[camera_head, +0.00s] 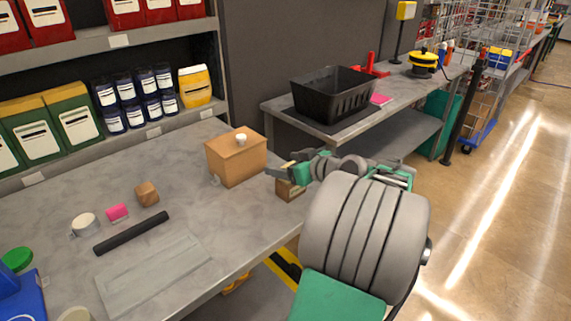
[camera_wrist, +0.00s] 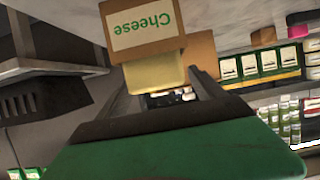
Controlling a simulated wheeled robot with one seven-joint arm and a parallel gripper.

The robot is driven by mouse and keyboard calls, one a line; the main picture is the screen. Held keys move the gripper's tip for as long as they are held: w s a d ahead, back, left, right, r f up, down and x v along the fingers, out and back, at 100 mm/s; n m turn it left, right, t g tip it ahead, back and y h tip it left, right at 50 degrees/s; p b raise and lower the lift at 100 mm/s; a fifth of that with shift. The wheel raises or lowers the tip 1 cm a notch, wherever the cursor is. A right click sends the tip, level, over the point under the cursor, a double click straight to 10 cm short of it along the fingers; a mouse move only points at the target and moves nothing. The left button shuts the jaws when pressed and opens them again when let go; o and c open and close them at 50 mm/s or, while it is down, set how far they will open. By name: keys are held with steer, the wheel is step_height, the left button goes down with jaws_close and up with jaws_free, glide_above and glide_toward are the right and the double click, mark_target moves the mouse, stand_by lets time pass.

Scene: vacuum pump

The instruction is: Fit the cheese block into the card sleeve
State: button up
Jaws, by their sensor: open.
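The card sleeve (camera_wrist: 143,24) is a brown box with a white label that reads "Cheese", upside down in the wrist view. In the head view the sleeve (camera_head: 289,190) stands at the table's right edge, partly hidden by my gripper. The pale yellow cheese block (camera_wrist: 155,73) sticks part way out of the sleeve's end that faces me. How deep it sits inside is hidden. My gripper (camera_wrist: 158,84) is open, its dark fingers on either side of the block's protruding end. In the head view my gripper (camera_head: 284,173) is beside the sleeve.
A larger cardboard box (camera_head: 236,160) with a white knob stands just left of the sleeve. A small brown block (camera_head: 147,194), a pink item (camera_head: 117,212), a mug (camera_head: 85,224) and a black bar (camera_head: 132,233) lie farther left. A black crate (camera_head: 330,92) stands on the other table.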

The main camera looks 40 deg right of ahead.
steer(key=shift+r, duration=0.2)
steer(key=v, duration=1.2)
steer(key=shift+r, duration=0.45)
steer(key=shift+s, duration=0.1)
